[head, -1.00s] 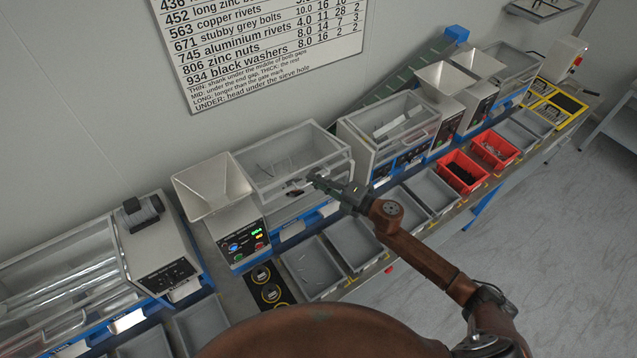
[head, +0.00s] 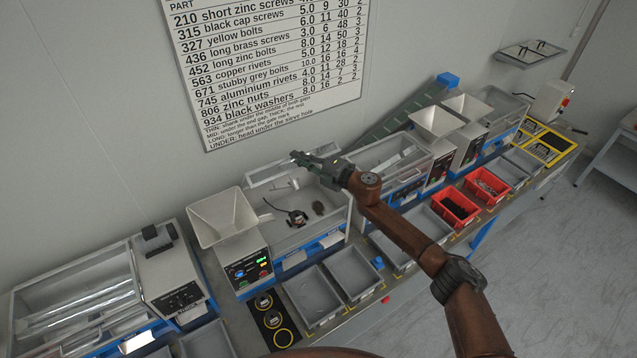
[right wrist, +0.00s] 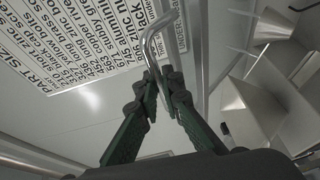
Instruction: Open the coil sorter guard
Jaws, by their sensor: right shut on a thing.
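The coil sorter seems to be the open-topped bin (head: 333,228) beside the hopper and the control box. Its clear, grey-framed guard (head: 268,178) is swung up and stands steeply at the back of the bin. My right gripper (head: 297,158) is at the guard's upper edge, shut on its handle. In the right wrist view the fingertips (right wrist: 164,78) close on a bent metal bar, the handle (right wrist: 150,45). Inside the bin lie a dark coil-like part (head: 297,217) and a small dark piece (head: 318,208). My left gripper is not in view.
A hopper (head: 222,217) and control box (head: 255,265) stand left of the bin. Grey trays (head: 312,297) line the front, with red bins (head: 455,208) to the right. A parts chart (head: 270,70) hangs on the wall close behind the raised guard.

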